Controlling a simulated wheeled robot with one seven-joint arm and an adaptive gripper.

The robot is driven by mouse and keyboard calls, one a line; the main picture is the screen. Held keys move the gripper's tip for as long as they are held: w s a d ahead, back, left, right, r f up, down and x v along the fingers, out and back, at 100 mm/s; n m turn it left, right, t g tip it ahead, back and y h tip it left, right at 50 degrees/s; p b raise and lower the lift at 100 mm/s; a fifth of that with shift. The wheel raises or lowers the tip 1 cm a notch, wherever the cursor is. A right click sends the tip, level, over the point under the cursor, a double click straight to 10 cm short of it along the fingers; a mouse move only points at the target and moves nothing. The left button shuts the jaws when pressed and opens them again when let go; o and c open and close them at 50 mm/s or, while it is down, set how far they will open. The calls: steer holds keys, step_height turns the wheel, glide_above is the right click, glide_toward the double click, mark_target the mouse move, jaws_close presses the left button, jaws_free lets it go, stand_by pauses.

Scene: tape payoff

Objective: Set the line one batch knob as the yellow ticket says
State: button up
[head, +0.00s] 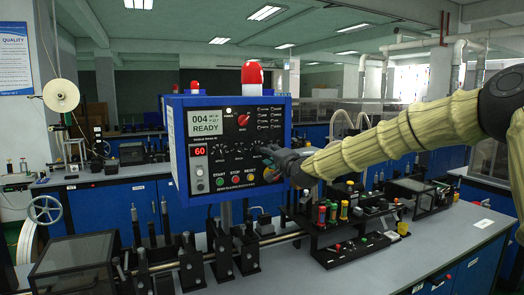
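A blue control box (181,150) with a dark front panel stands over the bench at centre left. Its screen (206,122) reads "004" and "READY", and a red display (200,151) shows 60. A red knob (243,119) sits at the upper middle. A row of small black knobs (238,150) runs across the middle; their labels and settings are too small to read. My gripper (270,158) is at the panel's lower right, over the right end of this row. Its fingers are dark and small; I cannot tell whether they touch a knob. I cannot make out a yellow ticket.
Green, red and yellow buttons (233,182) line the panel's bottom. A red beacon (252,73) tops the box. Below, a rail with black clamps (192,262) and a rack of coloured bottles (332,212) crowd the grey bench (400,262). Bare bench lies at the front right.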

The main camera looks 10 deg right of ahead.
steer(key=p+x, duration=0.2)
steer(key=x, duration=0.5)
steer(key=shift+f, duration=0.1)
jaws_close()
